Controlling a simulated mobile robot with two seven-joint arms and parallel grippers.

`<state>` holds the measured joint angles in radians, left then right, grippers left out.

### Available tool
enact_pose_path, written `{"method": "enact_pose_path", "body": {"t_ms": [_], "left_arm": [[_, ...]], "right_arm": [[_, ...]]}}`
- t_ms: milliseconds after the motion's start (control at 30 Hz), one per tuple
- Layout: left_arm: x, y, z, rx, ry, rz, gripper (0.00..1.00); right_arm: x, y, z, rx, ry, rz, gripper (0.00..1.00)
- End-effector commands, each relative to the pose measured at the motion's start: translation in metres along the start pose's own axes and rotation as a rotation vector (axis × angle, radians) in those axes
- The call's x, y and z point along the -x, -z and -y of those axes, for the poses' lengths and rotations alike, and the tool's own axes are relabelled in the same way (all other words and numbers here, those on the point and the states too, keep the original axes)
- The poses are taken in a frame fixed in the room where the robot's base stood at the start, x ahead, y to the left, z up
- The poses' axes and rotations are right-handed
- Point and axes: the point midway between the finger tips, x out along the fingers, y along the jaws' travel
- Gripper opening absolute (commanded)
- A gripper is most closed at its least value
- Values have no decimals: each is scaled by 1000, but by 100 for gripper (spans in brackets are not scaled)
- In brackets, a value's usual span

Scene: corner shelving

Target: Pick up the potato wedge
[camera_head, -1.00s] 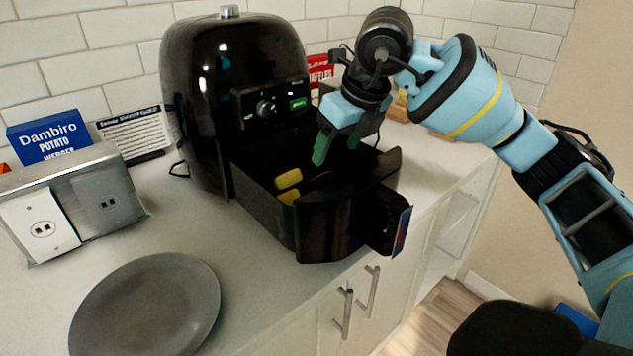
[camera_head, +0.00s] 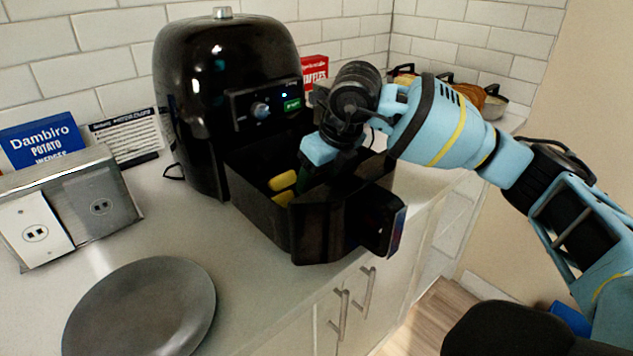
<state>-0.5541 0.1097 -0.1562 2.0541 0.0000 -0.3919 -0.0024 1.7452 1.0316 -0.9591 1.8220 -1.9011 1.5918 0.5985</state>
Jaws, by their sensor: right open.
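Yellow potato wedges lie in the open drawer (camera_head: 268,212) of the black air fryer (camera_head: 222,100). One wedge (camera_head: 283,180) rests toward the drawer's middle, and another (camera_head: 284,198) lies just in front of it, partly cut off by the drawer wall. My right gripper (camera_head: 305,178) reaches down into the drawer, just right of the wedges. My left gripper is not in view.
A grey plate (camera_head: 142,308) lies on the counter in front. A metal outlet box (camera_head: 95,205), a blue potato wedges box (camera_head: 42,142) and a recipe card (camera_head: 125,137) stand at left. A red waffles box (camera_head: 314,70) and pans (camera_head: 494,103) are behind.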

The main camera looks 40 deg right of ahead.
Motion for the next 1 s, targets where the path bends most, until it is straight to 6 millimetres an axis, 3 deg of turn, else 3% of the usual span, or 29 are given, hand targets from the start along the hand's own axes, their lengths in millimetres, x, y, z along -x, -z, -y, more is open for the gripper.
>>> {"method": "enact_pose_path", "body": {"t_ms": [133,400,667,1000], "left_arm": [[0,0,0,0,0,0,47],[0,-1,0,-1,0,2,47],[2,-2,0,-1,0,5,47],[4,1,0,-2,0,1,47]], "right_arm": [[0,0,0,0,0,0,64],[1,0,0,0,0,1,32],[4,-2,0,0,0,2,32],[56,-24,-1,1,-1,6,32]]}}
